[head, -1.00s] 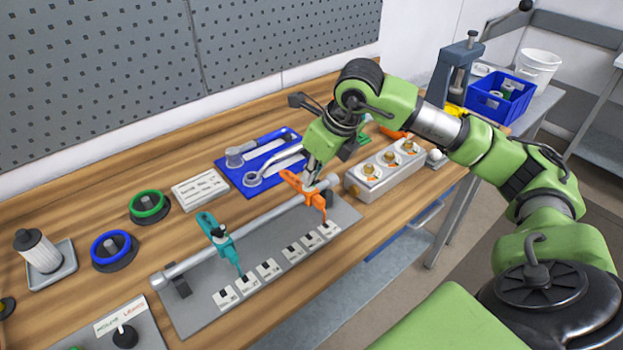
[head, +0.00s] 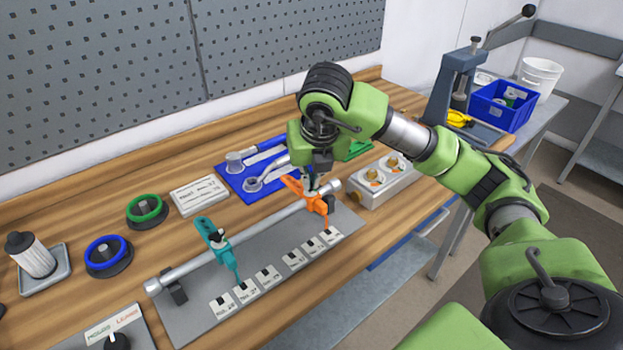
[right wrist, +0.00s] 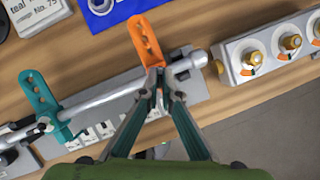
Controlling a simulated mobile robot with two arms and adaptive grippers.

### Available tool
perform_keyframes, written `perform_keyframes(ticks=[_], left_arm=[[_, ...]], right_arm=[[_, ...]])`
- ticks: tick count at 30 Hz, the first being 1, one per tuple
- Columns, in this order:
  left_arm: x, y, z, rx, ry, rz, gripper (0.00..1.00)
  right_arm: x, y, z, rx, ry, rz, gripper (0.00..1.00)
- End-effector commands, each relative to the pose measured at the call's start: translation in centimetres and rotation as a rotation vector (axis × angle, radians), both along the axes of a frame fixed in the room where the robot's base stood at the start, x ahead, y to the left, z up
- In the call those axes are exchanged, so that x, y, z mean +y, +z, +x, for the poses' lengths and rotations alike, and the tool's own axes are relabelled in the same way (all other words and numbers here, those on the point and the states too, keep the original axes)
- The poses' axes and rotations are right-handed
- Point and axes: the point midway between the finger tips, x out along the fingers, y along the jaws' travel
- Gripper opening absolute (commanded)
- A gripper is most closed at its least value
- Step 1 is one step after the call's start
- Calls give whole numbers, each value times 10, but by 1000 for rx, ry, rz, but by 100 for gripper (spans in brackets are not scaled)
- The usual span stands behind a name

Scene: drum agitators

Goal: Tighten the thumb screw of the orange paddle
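The orange paddle (head: 317,203) is clamped around the silver shaft (head: 250,232) near its right end; it also shows in the right wrist view (right wrist: 147,42). My right gripper (head: 316,186) points down at the paddle's hub. In the right wrist view its two fingertips (right wrist: 160,76) come close together at the hub, with a small grey piece between them, which looks like the thumb screw. The fingers hide most of the screw. The teal paddle (head: 221,246) sits on the shaft to the left, apart from the gripper. My left gripper is not in view.
The shaft rests above a grey plate with several white labels (head: 269,276). A block with brass knobs (head: 385,181) stands just right. Blue (head: 107,254) and green (head: 147,210) rings stand on the left.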

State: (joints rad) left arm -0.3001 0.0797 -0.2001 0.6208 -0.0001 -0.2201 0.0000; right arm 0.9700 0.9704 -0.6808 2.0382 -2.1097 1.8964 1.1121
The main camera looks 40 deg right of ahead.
Motion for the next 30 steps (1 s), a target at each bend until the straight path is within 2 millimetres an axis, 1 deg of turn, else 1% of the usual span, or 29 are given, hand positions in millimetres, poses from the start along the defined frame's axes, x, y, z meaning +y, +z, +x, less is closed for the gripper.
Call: perform_keyframes(ticks=[1, 13, 14, 15, 16, 26, 30], left_arm=[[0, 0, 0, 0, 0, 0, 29], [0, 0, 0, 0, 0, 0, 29], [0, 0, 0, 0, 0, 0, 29], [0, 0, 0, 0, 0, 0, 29], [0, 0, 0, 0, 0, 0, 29], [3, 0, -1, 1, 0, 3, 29], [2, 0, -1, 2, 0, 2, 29]], right_arm=[[0, 5, 3, -14, -6, 2, 0], [0, 6, 3, -16, -12, 2, 0], [0, 6, 3, -16, -12, 2, 6], [0, 5, 3, -16, -12, 2, 17], [0, 5, 3, -15, -12, 3, 21], [0, 3, 1, -6, -11, 1, 21], [2, 12, -2, -8, -10, 2, 21]])
